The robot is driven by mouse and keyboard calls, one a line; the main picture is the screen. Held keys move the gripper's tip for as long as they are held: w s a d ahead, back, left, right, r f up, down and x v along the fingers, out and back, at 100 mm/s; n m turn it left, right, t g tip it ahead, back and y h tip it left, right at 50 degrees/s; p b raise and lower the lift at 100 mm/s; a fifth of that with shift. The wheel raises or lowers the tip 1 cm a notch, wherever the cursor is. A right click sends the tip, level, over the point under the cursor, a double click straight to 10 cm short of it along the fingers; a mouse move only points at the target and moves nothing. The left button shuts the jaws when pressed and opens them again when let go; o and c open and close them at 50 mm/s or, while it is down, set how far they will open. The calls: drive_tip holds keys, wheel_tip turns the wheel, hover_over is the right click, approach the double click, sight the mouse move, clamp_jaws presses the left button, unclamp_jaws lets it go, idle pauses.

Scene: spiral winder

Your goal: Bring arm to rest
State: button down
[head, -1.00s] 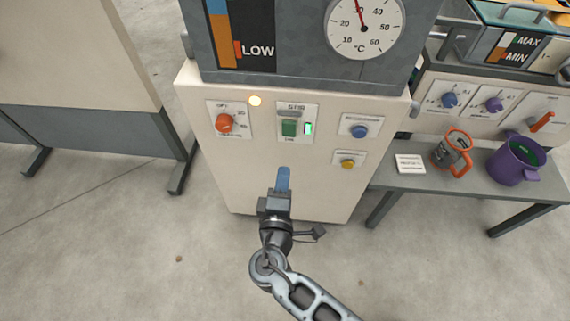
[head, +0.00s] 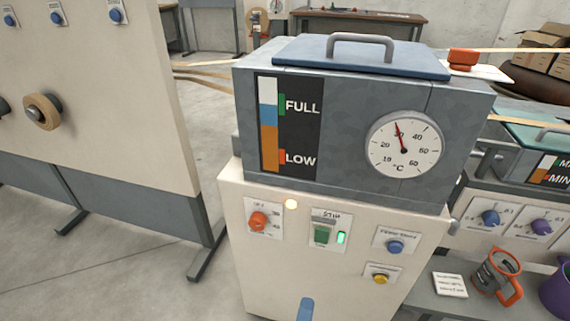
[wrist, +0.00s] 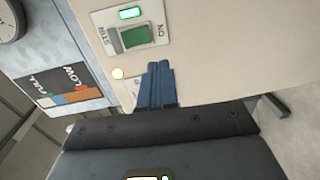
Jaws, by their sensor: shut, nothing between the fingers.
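My gripper (head: 306,309) shows only as blue fingertips at the bottom edge of the head view, in front of the cream cabinet of the machine. The rest of my arm is out of that view. In the wrist view my gripper (wrist: 158,65) has its two blue fingers together, shut and empty. The fingers point toward the cabinet front, near the green STIR switch (wrist: 135,37), and appear apart from it.
The cabinet (head: 335,275) carries a grey tank (head: 345,100) with a temperature dial (head: 404,145). An orange knob (head: 258,221) and blue and yellow buttons are on its front. A bench with an orange-handled jug (head: 497,272) stands right. Bare floor (head: 110,285) lies left.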

drive_tip(key=s+d+f+m+g+y+p, duration=0.1)
drive_tip(key=s+d+f+m+g+y, duration=0.15)
drive_tip(key=s+d+f, duration=0.4)
drive_tip(key=s+d+r+m+g+y+p, duration=0.1)
drive_tip(key=s+d+r, duration=0.1)
drive_tip(key=s, duration=0.5)
drive_tip(key=s+d+r+m+g+y+p, duration=0.1)
drive_tip(key=s+d+r+g+y, duration=0.1)
drive_tip(key=s, duration=0.4)
drive_tip(key=s+d+r+m+t, duration=0.1)
drive_tip(key=s+r+m, duration=0.2)
drive_tip(key=r, duration=0.6)
drive_tip(key=s+d+r+m+t+p, duration=0.1)
drive_tip(key=s+d+r+m+t, duration=0.1)
drive_tip(key=r, duration=0.7)
drive_tip(key=s+d+r+m+t+p, duration=0.1)
drive_tip(key=s+r+m, duration=0.3)
drive_tip(key=s+r, duration=0.2)
wheel_tip(320, 180, up, 3)
drive_tip(key=shift+s+d+f, duration=0.1)
drive_tip(key=shift+s+d, duration=0.05)
drive_tip(key=shift+s, duration=0.15)
drive_tip(key=shift+m, duration=0.25)
idle(0.3)
